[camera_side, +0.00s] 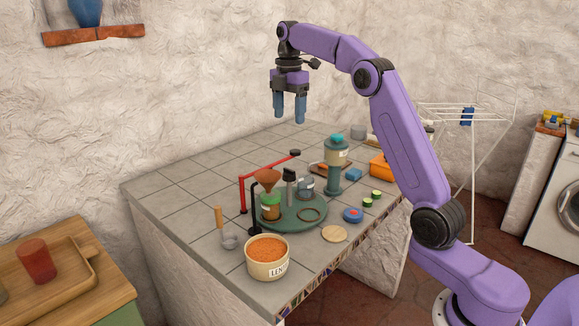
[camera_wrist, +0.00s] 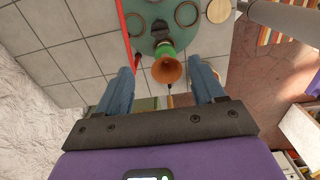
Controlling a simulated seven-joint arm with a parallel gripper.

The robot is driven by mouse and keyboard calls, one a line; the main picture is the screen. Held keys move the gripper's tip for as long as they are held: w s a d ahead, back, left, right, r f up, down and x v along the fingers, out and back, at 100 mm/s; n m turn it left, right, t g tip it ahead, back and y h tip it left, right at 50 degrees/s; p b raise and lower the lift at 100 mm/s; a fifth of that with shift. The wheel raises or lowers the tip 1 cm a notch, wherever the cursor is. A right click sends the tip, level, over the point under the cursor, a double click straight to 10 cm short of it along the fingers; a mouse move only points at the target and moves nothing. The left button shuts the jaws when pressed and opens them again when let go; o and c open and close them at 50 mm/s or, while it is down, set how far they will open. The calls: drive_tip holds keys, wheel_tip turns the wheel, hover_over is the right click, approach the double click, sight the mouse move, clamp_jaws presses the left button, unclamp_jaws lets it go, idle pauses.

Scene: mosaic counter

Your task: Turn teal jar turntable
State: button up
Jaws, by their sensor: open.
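The teal turntable (camera_side: 291,223) is a round disc lying on the tiled counter in the side view; its edge also shows at the top of the wrist view (camera_wrist: 146,43). A jar with a green band and orange contents (camera_side: 270,209) stands at its left, under a brown funnel (camera_side: 268,180). A clear jar (camera_side: 306,187) stands at the back, and an empty ring (camera_side: 310,214) shows at the right. A dark upright handle (camera_side: 290,185) rises near the middle. My gripper (camera_side: 289,116) is open and empty, pointing down, high above the counter behind the turntable.
A red bar (camera_side: 268,167) with a black end runs behind the turntable. A lentil bowl (camera_side: 267,262) stands in front, a wooden disc (camera_side: 334,234) and blue-red lid (camera_side: 352,215) at right. A teal dispenser (camera_side: 335,165) stands behind right. The counter's back left is clear.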

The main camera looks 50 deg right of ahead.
hover_over(289, 189)
drive_tip(key=f, duration=1.7)
drive_tip(key=shift+w+d, duration=0.25)
drive_tip(key=shift+d, duration=0.05)
clamp_jaws()
